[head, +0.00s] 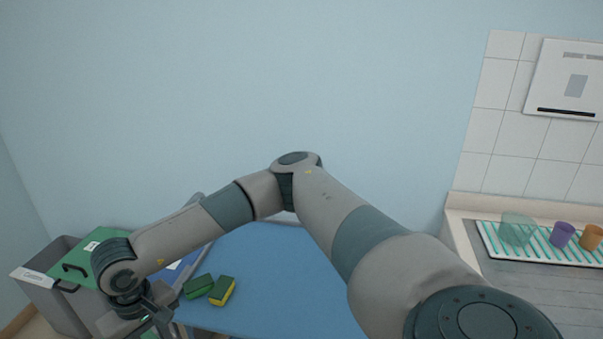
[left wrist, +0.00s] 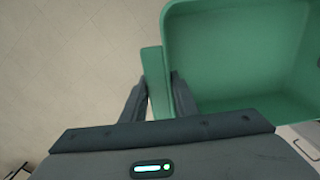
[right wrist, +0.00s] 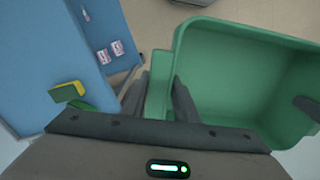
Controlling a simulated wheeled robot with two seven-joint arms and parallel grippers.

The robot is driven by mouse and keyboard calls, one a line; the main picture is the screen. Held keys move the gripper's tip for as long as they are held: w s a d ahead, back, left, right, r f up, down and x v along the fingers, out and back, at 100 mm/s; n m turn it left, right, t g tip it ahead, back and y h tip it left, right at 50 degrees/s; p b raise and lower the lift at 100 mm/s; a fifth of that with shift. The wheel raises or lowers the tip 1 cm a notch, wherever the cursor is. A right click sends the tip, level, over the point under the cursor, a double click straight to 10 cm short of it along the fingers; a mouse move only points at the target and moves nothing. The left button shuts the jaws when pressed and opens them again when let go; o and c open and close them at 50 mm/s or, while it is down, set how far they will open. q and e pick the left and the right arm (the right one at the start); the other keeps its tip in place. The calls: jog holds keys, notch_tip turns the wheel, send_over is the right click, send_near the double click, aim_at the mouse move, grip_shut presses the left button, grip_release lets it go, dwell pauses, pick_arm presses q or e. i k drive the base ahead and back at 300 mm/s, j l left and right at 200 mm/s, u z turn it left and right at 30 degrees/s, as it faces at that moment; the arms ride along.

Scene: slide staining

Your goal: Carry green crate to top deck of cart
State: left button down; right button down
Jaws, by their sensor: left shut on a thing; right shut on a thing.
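The green crate (left wrist: 240,45) fills the right of the left wrist view and is empty where I see inside. My left gripper (left wrist: 158,82) is shut on the crate's rim handle, one finger on each side. In the right wrist view the crate (right wrist: 235,80) is again at the right, and my right gripper (right wrist: 160,82) is shut on its other rim handle. A dark part at the crate's far edge is likely my left gripper. The blue deck (head: 270,275), apparently the cart's top, lies right of my right gripper in the head view. The crate is mostly hidden there.
Green-and-yellow sponges (head: 222,291) lie on the deck's left part; the rest looks clear. A grey bin (head: 62,300) with a green lid stands at the left. A counter with a striped mat (head: 487,232) and cups (head: 562,235) is at the right. Small packets (right wrist: 117,47) show below.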

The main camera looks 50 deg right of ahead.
aim_at(326, 288)
jog(key=i+z, duration=0.15)
jog(key=z, duration=0.3)
jog(key=i+z, duration=0.15)
jog(key=z, duration=0.3)
jog(key=i+l+z, duration=0.1)
jog(key=i+z, duration=0.15)
jog(key=z, duration=0.25)
jog(key=i+z, duration=0.3)
jog(key=z, duration=0.45)
